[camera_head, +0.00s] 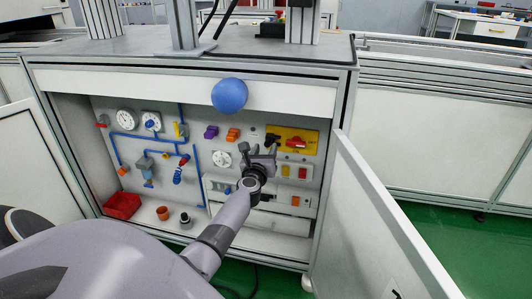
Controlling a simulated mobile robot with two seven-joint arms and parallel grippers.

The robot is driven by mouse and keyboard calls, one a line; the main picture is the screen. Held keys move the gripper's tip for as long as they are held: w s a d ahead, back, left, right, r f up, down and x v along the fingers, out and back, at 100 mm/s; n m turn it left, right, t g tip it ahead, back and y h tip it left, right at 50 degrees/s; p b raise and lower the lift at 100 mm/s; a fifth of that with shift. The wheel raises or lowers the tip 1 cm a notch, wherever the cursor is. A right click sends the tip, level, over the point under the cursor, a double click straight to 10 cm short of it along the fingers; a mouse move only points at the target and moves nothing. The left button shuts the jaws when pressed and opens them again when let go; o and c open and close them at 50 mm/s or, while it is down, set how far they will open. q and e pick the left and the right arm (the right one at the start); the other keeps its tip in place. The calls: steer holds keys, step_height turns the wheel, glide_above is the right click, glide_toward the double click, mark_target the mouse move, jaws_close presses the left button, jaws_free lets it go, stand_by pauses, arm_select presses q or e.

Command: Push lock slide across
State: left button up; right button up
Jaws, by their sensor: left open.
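A yellow plate (307,134) with a red switch handle (296,142) is on the back panel inside the open cabinet. A small dark piece (272,141) shows at the plate's left side; I cannot tell for sure whether it is the lock slide. My left gripper (264,158) is open, just below and left of the yellow plate. It overlaps the panel in this view, and I cannot tell whether it touches anything. The gripper and wrist hide part of the panel behind them. My right gripper is not in view.
The cabinet door (380,220) stands open at the right. A blue ball (229,95) shows before the cabinet's top edge. Dials, blue pipes (150,139) and red and yellow buttons (295,172) line the panel. A red bin (122,205) stands at the lower left.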

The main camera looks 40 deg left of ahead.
arm_select(q)
steer(key=shift+b+x, duration=0.3)
steer(key=shift+x, duration=0.6)
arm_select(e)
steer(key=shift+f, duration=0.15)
arm_select(q)
jaws_close()
steer(key=w+d, duration=0.1)
steer(key=d, duration=0.2)
steer(key=shift+w, duration=0.4)
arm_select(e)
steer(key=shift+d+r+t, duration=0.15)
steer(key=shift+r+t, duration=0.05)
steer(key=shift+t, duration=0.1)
arm_select(q)
steer(key=shift+c, duration=0.6)
jaws_free()
steer(key=shift+d, duration=0.1)
steer(key=shift+o, duration=0.6)
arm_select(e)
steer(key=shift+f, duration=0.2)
